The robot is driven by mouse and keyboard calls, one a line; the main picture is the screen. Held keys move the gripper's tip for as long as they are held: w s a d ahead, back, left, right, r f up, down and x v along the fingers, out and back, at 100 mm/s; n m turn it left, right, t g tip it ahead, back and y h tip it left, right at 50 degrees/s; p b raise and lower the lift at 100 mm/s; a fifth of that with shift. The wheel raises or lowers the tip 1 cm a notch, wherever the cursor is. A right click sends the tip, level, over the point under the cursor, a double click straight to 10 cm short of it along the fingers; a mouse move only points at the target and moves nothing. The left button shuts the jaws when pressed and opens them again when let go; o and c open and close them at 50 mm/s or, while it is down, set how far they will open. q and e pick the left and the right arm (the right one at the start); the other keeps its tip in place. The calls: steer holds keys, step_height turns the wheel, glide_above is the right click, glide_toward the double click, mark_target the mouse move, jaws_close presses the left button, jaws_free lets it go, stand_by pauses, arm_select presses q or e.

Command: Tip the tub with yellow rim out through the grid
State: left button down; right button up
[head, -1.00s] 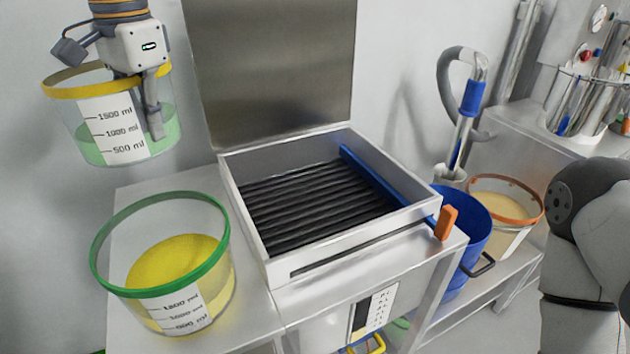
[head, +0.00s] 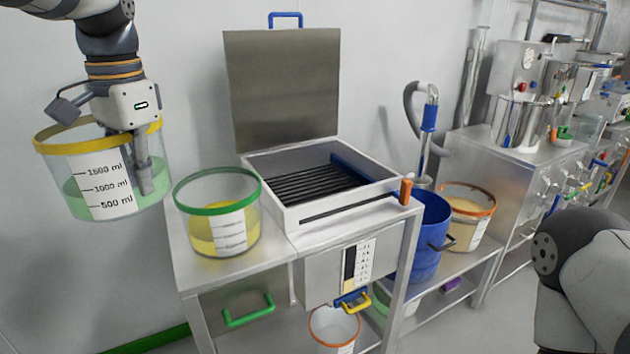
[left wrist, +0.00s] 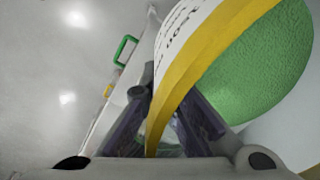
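The clear tub with yellow rim (head: 97,188) hangs roughly upright at the left of the head view, with green granules inside up to about mid-height. My left gripper (head: 143,170) is shut on its wall at the right side of the rim. In the left wrist view the yellow rim (left wrist: 190,78) passes between the two fingers (left wrist: 165,118), beside the green contents (left wrist: 262,75). The black-barred grid (head: 312,184) lies in an open metal box to the right of the tub, clear of it. My right gripper is out of view; only that arm shows.
A green-rimmed tub with yellow contents (head: 218,222) stands on the table between the held tub and the box. The box's lid (head: 285,92) stands raised behind it. A blue bucket (head: 428,240) and an orange-rimmed tub (head: 468,205) stand to the right.

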mark_target(140, 205)
arm_select(q)
steer(key=shift+n, duration=0.4)
steer(key=s, duration=0.1)
steer(key=s+d+f, duration=0.1)
steer(key=s+f, duration=0.1)
steer(key=s, duration=0.1)
steer(key=shift+d+f, duration=0.15)
steer(key=shift+d, duration=0.1)
steer(key=s+d+f+n, duration=0.2)
steer(key=s+d+f, duration=0.2)
steer(key=f, duration=0.3)
steer(key=s+d+f+n, duration=0.2)
steer(key=s+d+f, duration=0.2)
steer(key=f, duration=0.3)
steer(key=shift+s+d+f, duration=0.2)
steer(key=shift+s+f, duration=0.15)
steer(key=shift+s, duration=0.35)
